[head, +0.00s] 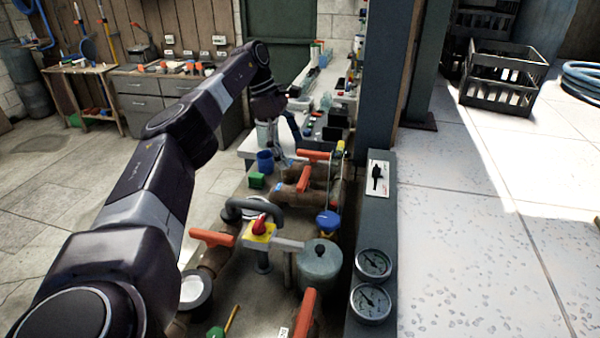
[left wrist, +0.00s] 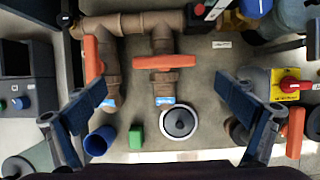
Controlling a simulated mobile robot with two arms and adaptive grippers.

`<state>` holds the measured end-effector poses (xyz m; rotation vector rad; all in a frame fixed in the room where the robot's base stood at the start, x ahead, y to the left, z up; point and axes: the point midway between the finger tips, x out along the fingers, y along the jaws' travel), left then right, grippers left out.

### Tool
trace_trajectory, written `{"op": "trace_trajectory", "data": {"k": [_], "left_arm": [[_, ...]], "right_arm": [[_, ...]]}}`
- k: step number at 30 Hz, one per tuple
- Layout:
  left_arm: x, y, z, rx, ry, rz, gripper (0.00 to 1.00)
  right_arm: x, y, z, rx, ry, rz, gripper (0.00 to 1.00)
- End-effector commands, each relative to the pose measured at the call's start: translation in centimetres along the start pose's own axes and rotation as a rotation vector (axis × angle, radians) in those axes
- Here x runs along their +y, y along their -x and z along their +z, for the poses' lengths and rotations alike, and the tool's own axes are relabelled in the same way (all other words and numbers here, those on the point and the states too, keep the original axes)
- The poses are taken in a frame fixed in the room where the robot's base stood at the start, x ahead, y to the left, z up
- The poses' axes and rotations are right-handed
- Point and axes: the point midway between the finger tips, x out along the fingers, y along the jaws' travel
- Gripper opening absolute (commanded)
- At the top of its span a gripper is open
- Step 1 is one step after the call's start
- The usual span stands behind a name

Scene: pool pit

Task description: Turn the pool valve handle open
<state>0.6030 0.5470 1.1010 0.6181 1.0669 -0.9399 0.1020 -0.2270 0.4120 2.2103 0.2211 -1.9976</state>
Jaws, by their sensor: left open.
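Several orange-red valve handles sit on brown pipes on the bench; which one the task means cannot be told. In the head view one handle (head: 305,180) runs lengthwise and a farther one (head: 313,155) lies crosswise. In the left wrist view, the first (left wrist: 165,62) lies across the picture, between and above my fingers, and the other (left wrist: 93,58) stands upright by the left finger. Another handle (head: 212,237) is nearer; it also shows at right (left wrist: 296,132). My left gripper (left wrist: 162,92) is open and empty above the bench. My right gripper is out of view.
A blue cup (head: 264,162) and green block (head: 257,181) stand beside the pipes. A yellow box with a red knob (head: 259,228), a grey tank (head: 319,264) and gauges (head: 372,264) are nearer. A dark post (head: 376,80) rises at right. Open floor lies farther right.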

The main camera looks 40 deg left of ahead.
Motion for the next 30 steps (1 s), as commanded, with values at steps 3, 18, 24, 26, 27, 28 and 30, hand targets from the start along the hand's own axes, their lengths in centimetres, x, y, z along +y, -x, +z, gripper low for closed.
{"op": "trace_trajectory", "data": {"k": [3, 18, 24, 26, 27, 28, 30], "left_arm": [[-0.1, -1.8, 0.0, 0.001, -0.001, -0.004, 0.97], [0.0, -6.9, 0.2, -0.004, -0.002, 0.001, 0.97], [0.0, -6.9, 0.2, -0.004, -0.003, 0.002, 0.96], [0.0, -6.9, 0.2, -0.004, -0.003, 0.002, 0.89], [0.0, -6.9, 0.2, -0.004, -0.003, 0.002, 0.85], [0.0, -6.9, 0.2, -0.004, -0.003, 0.002, 0.82], [0.0, -6.9, 0.2, -0.004, -0.003, 0.002, 0.74]], "right_arm": [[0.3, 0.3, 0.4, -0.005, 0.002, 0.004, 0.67], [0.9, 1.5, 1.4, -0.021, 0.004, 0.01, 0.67], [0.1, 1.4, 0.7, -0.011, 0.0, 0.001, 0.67], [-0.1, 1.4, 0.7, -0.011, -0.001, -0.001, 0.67], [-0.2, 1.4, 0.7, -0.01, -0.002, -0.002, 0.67], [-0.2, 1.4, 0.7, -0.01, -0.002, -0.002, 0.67], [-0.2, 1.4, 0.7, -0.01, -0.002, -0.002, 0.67]]}}
